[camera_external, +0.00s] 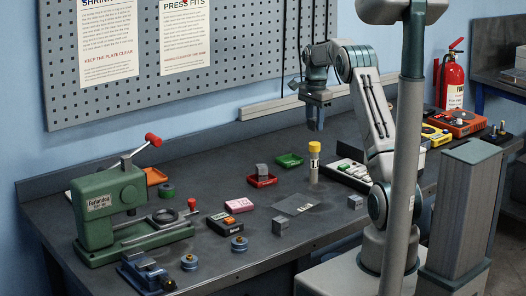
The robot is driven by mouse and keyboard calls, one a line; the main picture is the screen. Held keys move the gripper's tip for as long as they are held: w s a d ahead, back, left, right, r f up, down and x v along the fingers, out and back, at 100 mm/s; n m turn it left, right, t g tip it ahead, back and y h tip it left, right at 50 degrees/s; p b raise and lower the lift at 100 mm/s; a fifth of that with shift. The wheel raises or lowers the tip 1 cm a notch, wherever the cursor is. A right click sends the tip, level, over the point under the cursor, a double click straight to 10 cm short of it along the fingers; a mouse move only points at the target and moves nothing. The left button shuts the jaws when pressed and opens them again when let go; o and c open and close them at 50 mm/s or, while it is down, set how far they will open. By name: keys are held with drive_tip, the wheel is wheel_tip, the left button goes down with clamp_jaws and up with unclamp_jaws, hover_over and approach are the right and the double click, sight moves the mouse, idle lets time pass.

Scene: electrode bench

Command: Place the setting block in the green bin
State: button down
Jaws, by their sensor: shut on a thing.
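My gripper (315,122) points down above the back of the bench, to the right of the green bin. It is shut on a small grey thing, which I take to be the setting block; the fingers mostly hide it and its outline is hard to tell. The green bin (289,160) is a small shallow tray near the back of the bench. It looks empty. My gripper is raised well above the bench and apart from the bin.
A yellow-capped cylinder (314,163) stands upright below my gripper. A red bin (262,181) holding a grey block (262,170) lies left of the green bin. Other grey blocks stand at the front (280,225) and right (355,201). A green press (108,210) stands at the left.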

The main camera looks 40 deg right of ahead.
drive_tip(key=w+a+f+p, duration=0.1)
drive_tip(key=w+a+f, duration=0.3)
drive_tip(key=w, duration=0.1)
drive_tip(key=w+a+f+p, duration=0.1)
drive_tip(key=w+a+f, duration=0.1)
drive_tip(key=a, duration=0.1)
drive_tip(key=shift+w+p, duration=0.15)
drive_tip(key=shift+p, duration=0.15)
wheel_tip(320, 180, down, 4)
drive_tip(key=shift+r+p, duration=0.1)
drive_tip(key=shift+p, duration=0.5)
drive_tip(key=shift+f+b, duration=0.45)
drive_tip(key=shift+f, duration=0.15)
drive_tip(key=c, duration=1)
unclamp_jaws()
drive_tip(key=shift+c, duration=0.2)
